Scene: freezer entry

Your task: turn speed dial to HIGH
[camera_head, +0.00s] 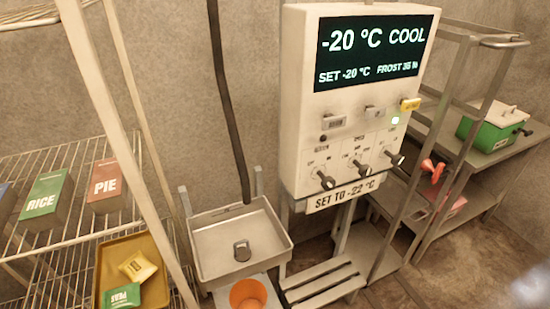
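A white control box (300,110) stands upright in the middle of the head view. My gripper is not in view.
Below the box hangs a SET TO -22 °C sign (341,193). A wire rack (85,160) with food boxes is at left. A metal cart (440,135) holding a green box (490,135) is at right.

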